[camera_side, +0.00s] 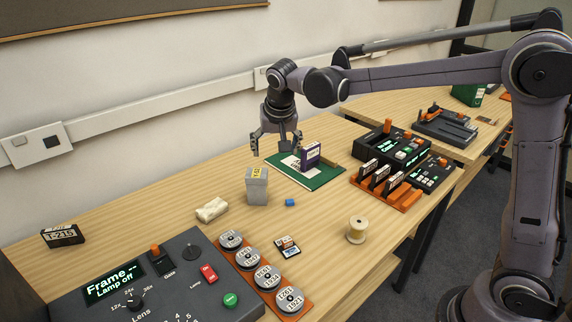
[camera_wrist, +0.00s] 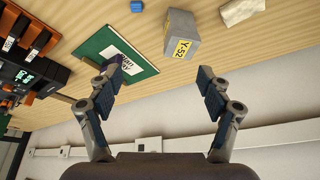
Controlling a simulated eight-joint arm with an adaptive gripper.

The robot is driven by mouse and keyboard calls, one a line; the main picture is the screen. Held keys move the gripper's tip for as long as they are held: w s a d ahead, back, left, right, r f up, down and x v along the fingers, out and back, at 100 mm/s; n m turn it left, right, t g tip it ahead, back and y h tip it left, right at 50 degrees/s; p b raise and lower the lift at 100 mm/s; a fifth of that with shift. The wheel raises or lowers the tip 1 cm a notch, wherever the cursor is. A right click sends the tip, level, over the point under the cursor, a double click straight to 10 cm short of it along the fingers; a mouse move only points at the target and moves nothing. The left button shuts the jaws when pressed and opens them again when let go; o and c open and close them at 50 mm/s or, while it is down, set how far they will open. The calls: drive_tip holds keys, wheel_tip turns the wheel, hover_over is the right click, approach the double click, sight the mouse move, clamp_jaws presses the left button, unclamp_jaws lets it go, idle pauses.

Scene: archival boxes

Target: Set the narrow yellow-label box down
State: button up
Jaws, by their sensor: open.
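The narrow grey box (camera_side: 256,188) with a yellow label stands upright on the wooden table, left of the green mat. In the wrist view the box (camera_wrist: 181,38) shows its yellow label, reading Y-52, beyond the fingertips. My gripper (camera_side: 276,146) is open and empty, above the table behind the box and apart from it. In the wrist view its two fingers (camera_wrist: 160,77) are spread wide with nothing between them.
A green mat (camera_side: 325,178) bears a white card and an upright purple box (camera_side: 310,156). A pale crumpled piece (camera_side: 211,210), a small blue block (camera_side: 290,202) and a spool (camera_side: 356,230) lie nearby. A control panel (camera_side: 150,290) fills the front left.

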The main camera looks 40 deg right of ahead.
drive_tip(key=s+d+f+n+t+y, duration=0.1)
drive_tip(key=s+n, duration=0.2)
drive_tip(key=s, duration=0.9)
drive_tip(key=s+d+f+n+t+y, duration=0.1)
drive_tip(key=s+n+t, duration=0.1)
drive_tip(key=s, duration=1)
drive_tip(key=shift+s+d+f+n, duration=0.15)
drive_tip(key=shift+s+n, duration=0.1)
drive_tip(key=shift+n, duration=0.55)
